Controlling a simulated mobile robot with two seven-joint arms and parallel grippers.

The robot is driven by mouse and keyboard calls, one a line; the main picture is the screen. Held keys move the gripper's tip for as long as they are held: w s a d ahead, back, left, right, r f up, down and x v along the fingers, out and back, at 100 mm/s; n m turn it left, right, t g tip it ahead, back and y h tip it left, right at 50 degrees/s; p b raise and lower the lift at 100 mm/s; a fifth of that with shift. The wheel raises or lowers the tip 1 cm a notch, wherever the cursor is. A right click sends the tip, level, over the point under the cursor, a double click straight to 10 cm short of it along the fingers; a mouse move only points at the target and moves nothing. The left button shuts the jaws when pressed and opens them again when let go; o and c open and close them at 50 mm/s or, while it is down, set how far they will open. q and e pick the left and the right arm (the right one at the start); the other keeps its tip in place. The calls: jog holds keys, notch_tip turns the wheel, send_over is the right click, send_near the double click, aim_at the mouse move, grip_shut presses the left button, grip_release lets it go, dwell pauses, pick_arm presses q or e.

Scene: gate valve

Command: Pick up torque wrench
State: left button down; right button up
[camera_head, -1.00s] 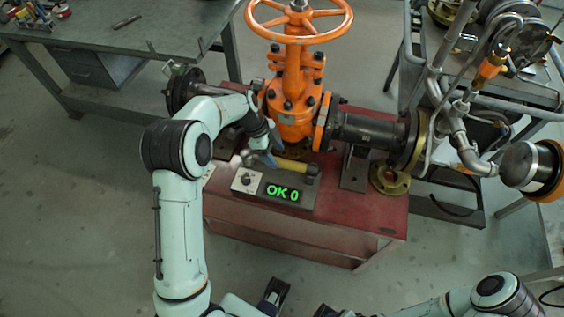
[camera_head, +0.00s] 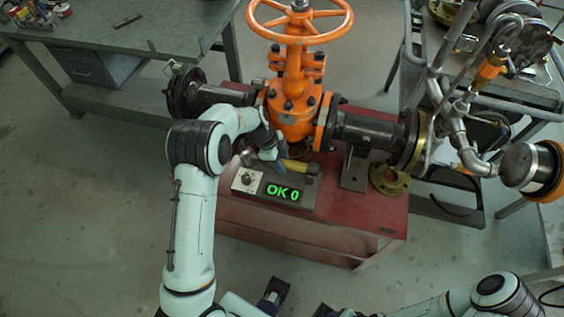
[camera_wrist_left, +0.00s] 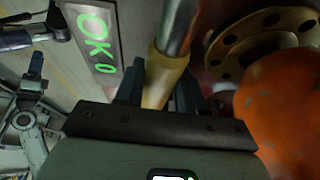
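The torque wrench has a yellow handle (camera_head: 298,166) and lies across a dark stand with a green "OK 0" display (camera_head: 283,193) on the red bench. My left gripper (camera_head: 277,163) is down at the wrench, beside the yellow part. In the left wrist view, the yellow handle (camera_wrist_left: 162,82) and its metal shaft run between the two dark fingers of my left gripper (camera_wrist_left: 158,92). The fingers stand apart on either side of the handle, and a narrow gap seems to show. My arm partly hides the wrench's left end.
The orange gate valve (camera_head: 295,90) and its dark pipe (camera_head: 368,130) stand just behind the wrench. A brass flange (camera_head: 389,180) lies to the right. The red bench top (camera_head: 350,212) is clear at the front right. A grey table (camera_head: 150,35) is at the back left.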

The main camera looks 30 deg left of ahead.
pick_arm(q)
jog(key=shift+w+r, duration=0.1)
jog(key=shift+r, duration=0.15)
